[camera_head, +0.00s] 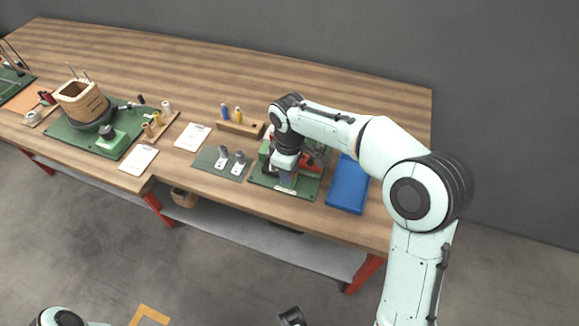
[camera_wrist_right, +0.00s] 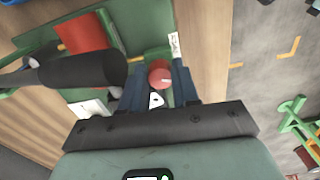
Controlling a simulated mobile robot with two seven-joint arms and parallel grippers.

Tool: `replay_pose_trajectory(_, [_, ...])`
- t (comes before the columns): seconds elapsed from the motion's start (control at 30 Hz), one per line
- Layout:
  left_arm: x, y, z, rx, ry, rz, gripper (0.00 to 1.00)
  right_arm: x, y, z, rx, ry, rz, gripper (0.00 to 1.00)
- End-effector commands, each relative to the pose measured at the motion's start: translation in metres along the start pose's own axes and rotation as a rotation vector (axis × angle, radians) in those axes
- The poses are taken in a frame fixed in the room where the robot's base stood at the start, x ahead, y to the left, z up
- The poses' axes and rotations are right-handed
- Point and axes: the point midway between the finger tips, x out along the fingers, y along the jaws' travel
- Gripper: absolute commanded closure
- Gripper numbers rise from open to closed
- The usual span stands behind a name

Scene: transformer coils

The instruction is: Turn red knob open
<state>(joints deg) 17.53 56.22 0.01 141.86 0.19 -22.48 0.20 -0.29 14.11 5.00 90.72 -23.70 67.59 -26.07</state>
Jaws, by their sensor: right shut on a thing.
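The red knob (camera_wrist_right: 159,74) is a small round red ball in the right wrist view, at the near end of the green device. My right gripper (camera_wrist_right: 157,88) has its two blue-grey fingers on either side of the knob, shut on it. In the head view my right gripper (camera_head: 287,179) points down over the green base plate (camera_head: 305,190) near the table's front edge, and my arm hides the knob there. A red part (camera_wrist_right: 83,34) of the device shows in the right wrist view.
A blue tray (camera_head: 348,184) lies just right of the green base plate. A grey-green mat (camera_head: 205,163) with metal parts lies to its left. A wooden block with spools (camera_head: 240,128) stands behind. A black cylindrical part (camera_wrist_right: 85,69) sits close to my fingers in the wrist view.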

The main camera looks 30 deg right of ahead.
Motion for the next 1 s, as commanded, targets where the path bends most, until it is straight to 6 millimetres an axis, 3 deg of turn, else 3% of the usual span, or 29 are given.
replay_pose_trajectory(0.6, [-0.041,0.014,0.001,0.002,0.0,0.001,0.57,-0.004,0.002,-0.001,-0.58,0.002,0.003,1.0])
replay_pose_trajectory(1.0, [-0.058,0.021,-0.002,0.005,0.007,0.003,0.57,-0.003,0.003,-0.002,-0.847,0.002,0.004,1.0])
